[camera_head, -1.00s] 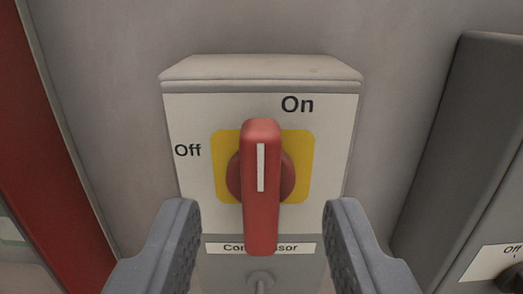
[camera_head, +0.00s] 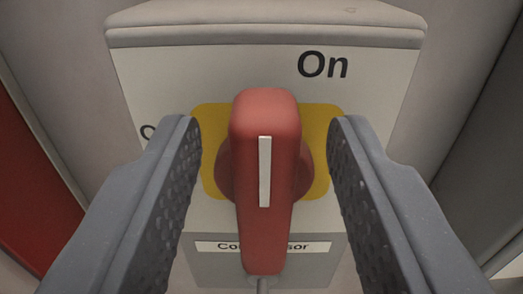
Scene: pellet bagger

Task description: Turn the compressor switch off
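The compressor switch is a red rotary handle (camera_head: 265,215) with a white stripe, on a yellow plate (camera_head: 318,122). It stands upright, its stripe vertical, on a light box (camera_head: 160,90) marked "On" at the upper right. The "Off" mark at the left is mostly hidden behind my left finger. A label (camera_head: 320,246) below reads "Compressor", partly covered by the handle. My gripper (camera_head: 262,135) is open, with one grey finger on each side of the handle. Gaps show between the fingers and the handle, and neither appears to touch it.
A red panel (camera_head: 30,190) stands at the left edge. A dark grey box (camera_head: 490,180) is at the right edge. A plain grey wall surrounds the switch box, and a cable or conduit (camera_head: 262,284) runs below it.

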